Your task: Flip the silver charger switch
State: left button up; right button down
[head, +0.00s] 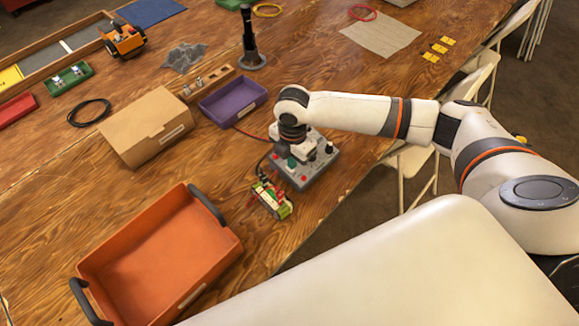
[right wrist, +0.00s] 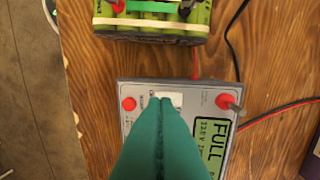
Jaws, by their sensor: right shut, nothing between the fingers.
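The grey charger box (head: 322,172) sits on the wooden table near its right edge. In the right wrist view its top (right wrist: 140,92) shows a green display (right wrist: 208,142) reading "FULL", a red button (right wrist: 129,104), a white patch (right wrist: 177,99) and a red terminal (right wrist: 223,101) with a short grey metal piece by it. I cannot make out the silver switch for certain; the fingers cover part of the panel. My right gripper (right wrist: 161,103) is shut and empty, its teal fingertips over the panel by the white patch; contact cannot be told. My left gripper is out of view.
A green battery pack (head: 271,199) lies beside the charger, with red and black cables around. An orange tray (head: 165,250), a cardboard box (head: 146,127) and a purple bin (head: 233,102) stand to the left. Bare table lies between them.

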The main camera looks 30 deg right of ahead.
aim_at(292, 171)
jog(key=shift+f+b, duration=0.4)
jog(key=shift+f, duration=0.7)
dwell(0.7)
jog(key=shift+s, duration=0.1)
jog(key=shift+r+p, duration=0.8)
jog(key=shift+p, duration=0.15)
notch_tip(292, 171, up, 6)
jog(key=p, duration=0.6)
jog(key=shift+f, duration=0.3)
